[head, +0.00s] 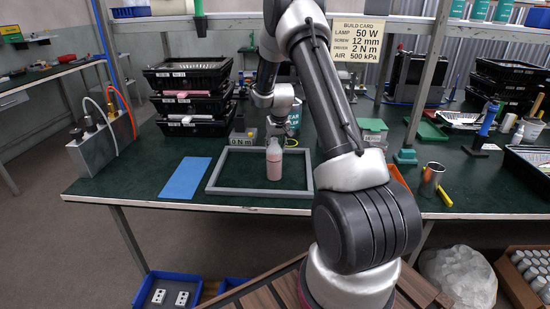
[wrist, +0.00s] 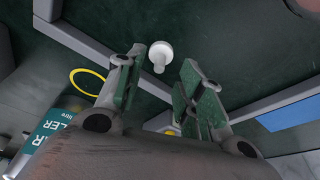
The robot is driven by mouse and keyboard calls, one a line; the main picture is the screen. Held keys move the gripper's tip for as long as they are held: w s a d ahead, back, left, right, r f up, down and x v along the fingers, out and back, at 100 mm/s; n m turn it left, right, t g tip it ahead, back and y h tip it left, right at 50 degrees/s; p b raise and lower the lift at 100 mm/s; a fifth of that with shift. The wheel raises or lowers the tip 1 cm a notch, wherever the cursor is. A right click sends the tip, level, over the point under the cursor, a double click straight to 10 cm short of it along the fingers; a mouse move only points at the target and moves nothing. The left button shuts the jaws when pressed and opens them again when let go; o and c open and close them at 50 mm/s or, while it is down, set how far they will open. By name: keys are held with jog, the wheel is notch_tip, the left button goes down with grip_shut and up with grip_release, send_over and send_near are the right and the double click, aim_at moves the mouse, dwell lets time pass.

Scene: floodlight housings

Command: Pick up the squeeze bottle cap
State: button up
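A small white cap with a round top and a short narrower part (wrist: 160,53) lies on the dark green surface in the wrist view. My gripper (wrist: 163,72) is open there, one green-padded finger on each side of the cap's direction; I see no contact. In the head view my gripper (head: 279,130) is just behind the squeeze bottle (head: 273,165), which stands upright with pinkish contents inside a grey frame. I cannot make out the cap in the head view. A pinkish-grey blur at the wrist view's top right may be the bottle.
The grey frame (head: 258,192) surrounds the bottle on the green bench. A blue sheet (head: 186,178) lies left of it. A can (wrist: 45,135) and yellow ring (wrist: 88,84) are near my gripper. Black stacked trays (head: 190,103) stand at the back left.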

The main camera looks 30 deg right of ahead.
jog(key=x, duration=0.3)
jog(key=shift+f, duration=0.25)
jog(key=shift+c, duration=0.3)
jog(key=c, duration=0.4)
